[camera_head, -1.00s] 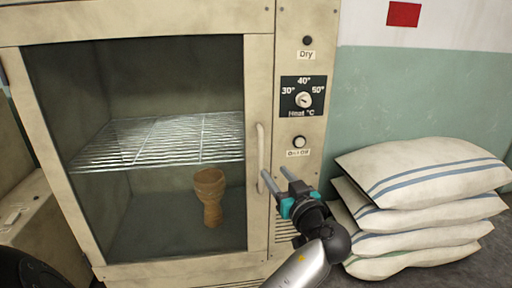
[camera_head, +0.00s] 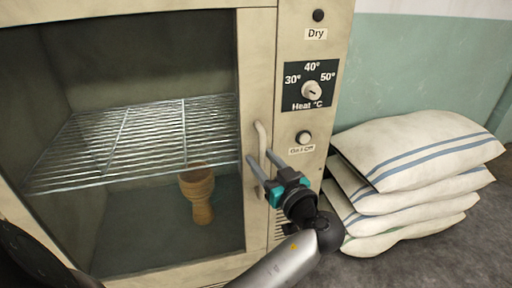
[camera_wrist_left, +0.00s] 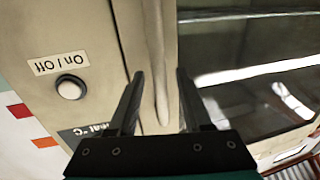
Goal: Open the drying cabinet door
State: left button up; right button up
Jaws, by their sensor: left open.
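The drying cabinet door (camera_head: 256,60) is shut, a beige frame around a dark glass pane. Its pale vertical handle (camera_head: 261,137) is on the door's right side. My left gripper (camera_head: 259,160) is open at the lower part of the handle, its two fingers pointing at the door. In the left wrist view the handle (camera_wrist_left: 156,45) runs between the two open fingertips (camera_wrist_left: 160,75). I cannot tell whether a finger touches it. My right gripper is not in view.
A control panel with a heat dial (camera_head: 311,90) and an on/off button (camera_head: 303,137) is right of the door. Stacked white sacks (camera_head: 420,150) stand further right. Behind the glass are a wire rack (camera_head: 140,135) and a brown goblet drum (camera_head: 199,190).

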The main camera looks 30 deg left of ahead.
pick_arm(q)
jog(key=shift+w+a, duration=0.1)
jog(key=shift+a, duration=0.15)
grip_shut()
dwell(0.4)
dwell(1.0)
